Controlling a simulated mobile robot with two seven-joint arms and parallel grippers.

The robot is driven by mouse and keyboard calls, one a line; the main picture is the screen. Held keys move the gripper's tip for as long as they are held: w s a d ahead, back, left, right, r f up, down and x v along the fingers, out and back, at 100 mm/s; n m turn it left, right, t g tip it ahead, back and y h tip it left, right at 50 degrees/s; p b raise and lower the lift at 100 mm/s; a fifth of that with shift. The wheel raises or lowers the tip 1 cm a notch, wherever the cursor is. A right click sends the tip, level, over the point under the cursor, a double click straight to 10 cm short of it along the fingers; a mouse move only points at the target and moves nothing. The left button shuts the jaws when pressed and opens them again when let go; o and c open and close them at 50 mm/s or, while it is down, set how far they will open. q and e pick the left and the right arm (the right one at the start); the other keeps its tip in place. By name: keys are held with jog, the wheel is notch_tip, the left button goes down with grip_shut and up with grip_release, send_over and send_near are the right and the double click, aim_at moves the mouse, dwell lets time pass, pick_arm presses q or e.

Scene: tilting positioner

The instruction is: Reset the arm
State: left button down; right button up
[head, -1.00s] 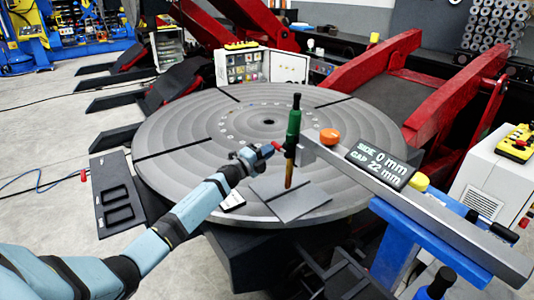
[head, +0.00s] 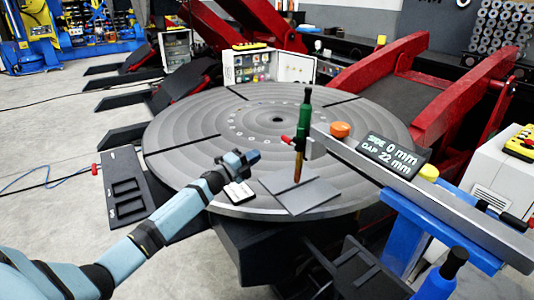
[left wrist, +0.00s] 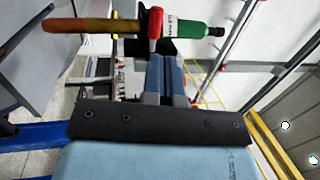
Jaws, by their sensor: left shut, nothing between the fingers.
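My left gripper (head: 246,158) is shut and empty above the front part of the round grey turntable (head: 180,125). It stands apart from the green torch (head: 303,120), to its left in the head view. The torch hangs upright with its copper-coloured nozzle (head: 297,167) pointing down at two grey plates (head: 300,190). A red knob (head: 285,138) sticks out left of the torch. The left wrist view shows my fingers (left wrist: 165,75) together, with the torch body (left wrist: 185,27) lying across the top beyond them. My right gripper is not in view.
A grey beam (head: 400,180) with a display reading "SIDE 0 mm, GAP 22 mm" (head: 392,155) and an orange knob (head: 340,129) runs to the lower right. A small white-topped item (head: 238,193) lies near the turntable's front edge. A dark tray (head: 124,187) is at left.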

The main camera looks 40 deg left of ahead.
pick_arm(q)
jog(key=v, duration=0.4)
jog(key=shift+a+f+b, duration=0.25)
jog(key=shift+a+b, duration=0.05)
jog(key=shift+a, duration=0.05)
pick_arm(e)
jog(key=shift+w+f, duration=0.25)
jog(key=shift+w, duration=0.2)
pick_arm(q)
jog(key=s+d+f+n+g+y+p, duration=0.3)
jog(key=s+d+f+n, duration=0.8)
jog(key=s+d+f, duration=0.5)
jog(key=s+d+f+n+g+p, duration=0.1)
jog(key=s+d+f+n+g, duration=0.1)
jog(key=s+d, duration=0.5)
jog(key=s+d+f+n+g+p, duration=0.1)
jog(key=s+d+f+n+g, duration=0.1)
jog(key=s+d+n, duration=0.3)
jog(key=s+d+g, duration=0.1)
jog(key=s+d, duration=0.2)
jog(key=s, duration=0.2)
jog(key=shift+d+g, duration=0.25)
jog(key=shift+g, duration=0.05)
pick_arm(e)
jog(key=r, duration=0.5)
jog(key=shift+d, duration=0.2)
pick_arm(q)
jog(key=shift+s+f, duration=0.1)
jog(key=shift+s, duration=0.05)
